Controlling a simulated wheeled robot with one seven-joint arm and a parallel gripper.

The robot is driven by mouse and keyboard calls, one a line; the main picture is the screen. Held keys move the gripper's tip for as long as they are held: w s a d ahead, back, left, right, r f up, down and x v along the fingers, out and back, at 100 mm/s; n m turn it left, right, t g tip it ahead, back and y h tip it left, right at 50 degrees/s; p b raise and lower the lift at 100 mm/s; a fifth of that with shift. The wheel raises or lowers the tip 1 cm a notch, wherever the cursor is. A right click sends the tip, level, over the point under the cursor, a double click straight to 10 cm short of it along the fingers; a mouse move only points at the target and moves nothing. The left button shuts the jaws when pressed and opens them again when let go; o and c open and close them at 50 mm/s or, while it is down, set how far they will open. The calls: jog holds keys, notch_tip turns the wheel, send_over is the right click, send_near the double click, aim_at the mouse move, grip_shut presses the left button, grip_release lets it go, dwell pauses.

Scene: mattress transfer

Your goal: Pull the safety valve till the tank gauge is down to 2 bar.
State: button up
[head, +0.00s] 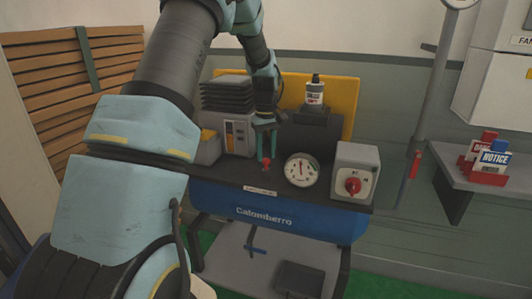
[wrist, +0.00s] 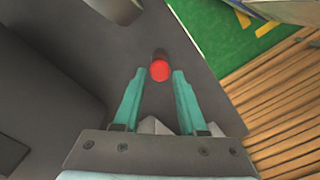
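The blue tank (head: 320,221) of the compressor is lettered "Calomberro". The round white tank gauge (head: 301,169) is on its front; its needle points roughly upward, too small to read. A small red knob (head: 266,169), which looks like the safety valve, is left of the gauge. It also shows as a red cylinder in the wrist view (wrist: 160,70). My gripper (head: 266,148) points down just above the knob. In the wrist view its teal fingers (wrist: 158,75) are open, the knob appearing between their tips with a gap on each side.
A grey box with a red rotary switch (head: 353,186) stands right of the gauge. A dark motor block with a white bottle (head: 314,94) is behind the gauge. A grey unit (head: 238,136) stands close left of my gripper. A wall shelf (head: 485,178) is at right.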

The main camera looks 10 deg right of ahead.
aim_at(266, 160)
jog(key=o, duration=0.3)
notch_tip(266, 160, up, 11)
jog(key=shift+f+b, duration=0.1)
jog(key=shift+b, duration=1.05)
jog(key=s+a+f+m, duration=0.1)
jog(key=s+a+f, duration=0.2)
jog(key=s+a, duration=0.3)
jog(key=s+a+f+m+t, duration=0.1)
jog(key=s+a+f+m, duration=0.1)
jog(key=s+a, duration=0.5)
jog(key=s+a+f+m, duration=0.1)
jog(key=s+a+f, duration=0.2)
jog(key=s+a, duration=0.4)
jog(key=shift+s+a+f+t, duration=0.1)
jog(key=shift+s+f+t, duration=0.1)
jog(key=shift+s, duration=0.2)
jog(key=shift+s+a+f+t, duration=0.1)
jog(key=shift+s+f, duration=0.05)
jog(key=shift+s, duration=0.25)
